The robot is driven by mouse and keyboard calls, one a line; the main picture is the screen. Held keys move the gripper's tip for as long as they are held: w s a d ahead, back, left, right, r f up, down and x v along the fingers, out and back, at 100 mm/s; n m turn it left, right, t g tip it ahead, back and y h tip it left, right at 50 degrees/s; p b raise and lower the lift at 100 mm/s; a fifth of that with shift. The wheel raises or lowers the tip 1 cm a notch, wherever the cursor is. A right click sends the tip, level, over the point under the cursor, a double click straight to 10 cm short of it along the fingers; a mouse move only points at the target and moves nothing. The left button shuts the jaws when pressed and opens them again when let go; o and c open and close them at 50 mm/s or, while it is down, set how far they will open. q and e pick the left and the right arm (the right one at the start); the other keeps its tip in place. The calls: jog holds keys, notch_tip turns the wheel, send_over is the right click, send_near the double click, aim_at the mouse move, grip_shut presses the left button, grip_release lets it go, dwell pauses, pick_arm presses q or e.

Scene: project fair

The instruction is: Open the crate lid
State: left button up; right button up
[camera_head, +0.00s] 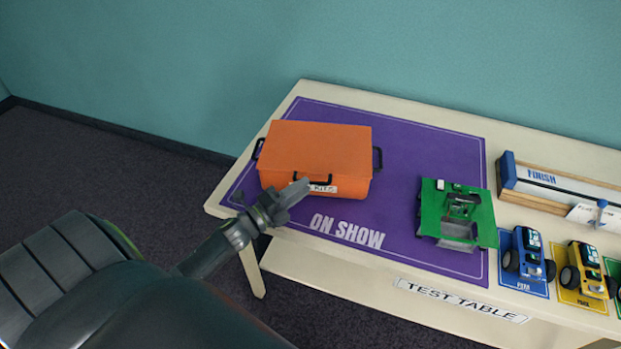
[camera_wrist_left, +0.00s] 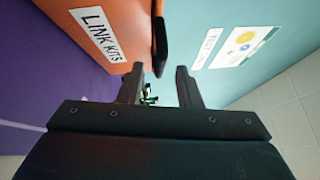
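The orange crate (camera_head: 312,146) sits on the purple mat (camera_head: 406,167) at the left end of the table, its lid shut. Black handles show on its sides, and a black front handle (camera_head: 325,180) sits above a white label. In the left wrist view the crate (camera_wrist_left: 125,18) carries the label "LINK KITS", and the handle (camera_wrist_left: 160,45) is just beyond the gap between my fingertips. My left gripper (camera_head: 300,186) is at the crate's front, close to the handle; whether it touches is unclear. Its fingers (camera_wrist_left: 160,72) are apart with nothing clearly between them. My right gripper is out of view.
A green board with a small model (camera_head: 459,213) lies on the mat to the right. Blue (camera_head: 528,254) and yellow (camera_head: 588,270) toy vehicles stand farther right, before a finish track (camera_head: 560,182). The teal wall is behind the table. The mat between crate and green board is clear.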

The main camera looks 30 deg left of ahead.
pick_arm(q)
jog(key=shift+x, duration=1.8)
grip_shut()
